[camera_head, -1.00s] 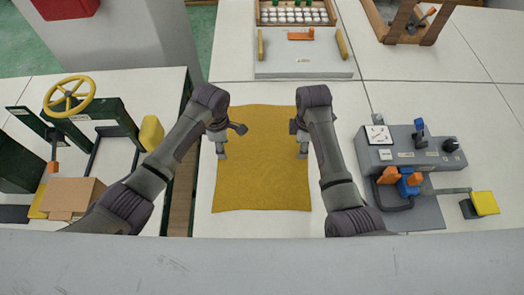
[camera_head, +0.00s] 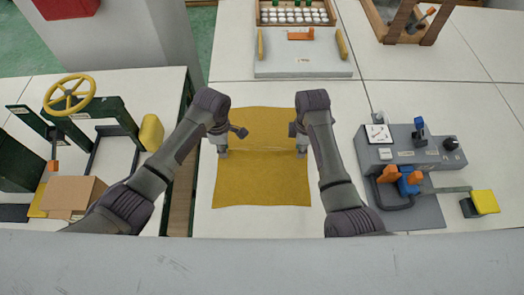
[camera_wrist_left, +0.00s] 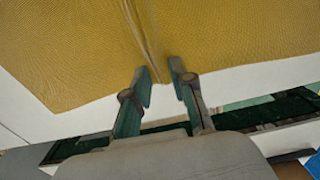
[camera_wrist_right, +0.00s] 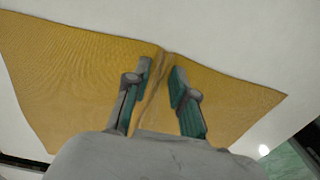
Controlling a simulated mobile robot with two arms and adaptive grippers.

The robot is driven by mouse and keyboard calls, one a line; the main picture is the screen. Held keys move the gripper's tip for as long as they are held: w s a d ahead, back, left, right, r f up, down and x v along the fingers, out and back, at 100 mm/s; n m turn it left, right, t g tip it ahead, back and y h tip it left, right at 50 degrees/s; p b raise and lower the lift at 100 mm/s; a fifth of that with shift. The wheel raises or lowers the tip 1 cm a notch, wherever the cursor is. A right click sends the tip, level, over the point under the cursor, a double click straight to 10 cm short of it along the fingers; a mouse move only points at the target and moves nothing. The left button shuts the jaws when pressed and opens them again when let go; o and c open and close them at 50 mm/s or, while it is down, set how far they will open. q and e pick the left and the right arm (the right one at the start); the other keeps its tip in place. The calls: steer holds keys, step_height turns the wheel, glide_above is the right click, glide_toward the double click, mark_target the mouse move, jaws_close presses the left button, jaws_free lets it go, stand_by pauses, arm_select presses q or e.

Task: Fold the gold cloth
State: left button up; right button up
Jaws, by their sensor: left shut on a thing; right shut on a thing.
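The gold cloth (camera_head: 262,185) lies spread on the white table. A thin raised crease runs across its middle, between my two grippers. My left gripper (camera_head: 223,154) is at the cloth's left edge. In the left wrist view its fingers (camera_wrist_left: 161,78) are shut on a narrow pinched ridge of the cloth (camera_wrist_left: 80,50). My right gripper (camera_head: 301,154) is at the right edge, level with the left one. In the right wrist view its fingers (camera_wrist_right: 162,80) are shut on a matching ridge of the cloth (camera_wrist_right: 80,80). My forearms hide little of the cloth.
A grey control box (camera_head: 410,147) with levers stands to the right of the cloth. A light grey tray (camera_head: 303,68) lies beyond it. A yellow handwheel (camera_head: 70,97) on a green frame stands left, across a gap between tables. Bare table borders the cloth.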

arm_select(q)
steer(key=shift+f, duration=0.15)
jaws_close()
arm_select(e)
steer(key=shift+f, duration=0.15)
jaws_close()
steer(key=shift+s, duration=0.1)
